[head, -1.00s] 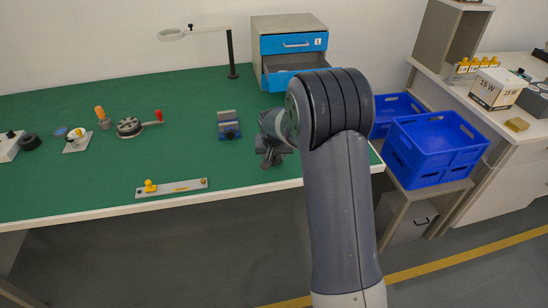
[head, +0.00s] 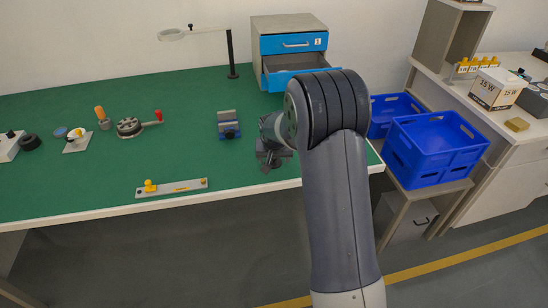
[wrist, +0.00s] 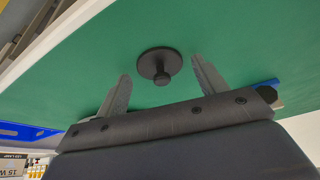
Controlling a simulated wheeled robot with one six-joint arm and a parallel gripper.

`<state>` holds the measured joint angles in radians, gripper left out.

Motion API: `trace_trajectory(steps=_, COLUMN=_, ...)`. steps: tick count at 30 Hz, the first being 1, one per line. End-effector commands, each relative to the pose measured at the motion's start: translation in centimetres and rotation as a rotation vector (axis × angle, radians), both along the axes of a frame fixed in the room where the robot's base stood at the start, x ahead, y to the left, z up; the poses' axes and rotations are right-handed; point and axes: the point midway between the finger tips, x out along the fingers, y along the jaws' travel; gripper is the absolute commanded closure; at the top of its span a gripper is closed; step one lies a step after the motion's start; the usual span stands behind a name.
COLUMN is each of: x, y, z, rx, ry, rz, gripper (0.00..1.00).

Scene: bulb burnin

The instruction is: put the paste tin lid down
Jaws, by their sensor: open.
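The paste tin lid is a dark disc with a small round knob (wrist: 154,64). In the wrist view it appears against the green bench top, knob towards me, between my two fingertips. My gripper (wrist: 161,70) is open, with a gap between each finger and the lid. In the head view my gripper (head: 270,161) is low over the front right part of the bench, partly behind my arm. The lid cannot be made out there.
A blue-grey vise (head: 229,126) stands left of my gripper. A strip with a yellow knob (head: 172,188) lies along the front edge. Behind are a drawer unit (head: 284,63) with an open drawer and a lamp stand (head: 231,55). Blue crates (head: 433,150) stand right of the bench.

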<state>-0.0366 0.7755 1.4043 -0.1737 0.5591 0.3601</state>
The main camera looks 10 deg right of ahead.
Motion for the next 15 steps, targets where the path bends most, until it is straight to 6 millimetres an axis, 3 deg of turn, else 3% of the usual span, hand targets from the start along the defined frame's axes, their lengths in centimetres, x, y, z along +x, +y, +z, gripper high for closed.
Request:
trace_trajectory(steps=8, x=-0.2, y=0.1, z=0.8, rx=0.0, ry=-0.003, rz=0.0, gripper=0.33)
trace_trajectory(steps=15, x=-1.7, y=0.4, z=4.4, rx=0.0, ry=-0.007, rz=0.001, gripper=0.33)
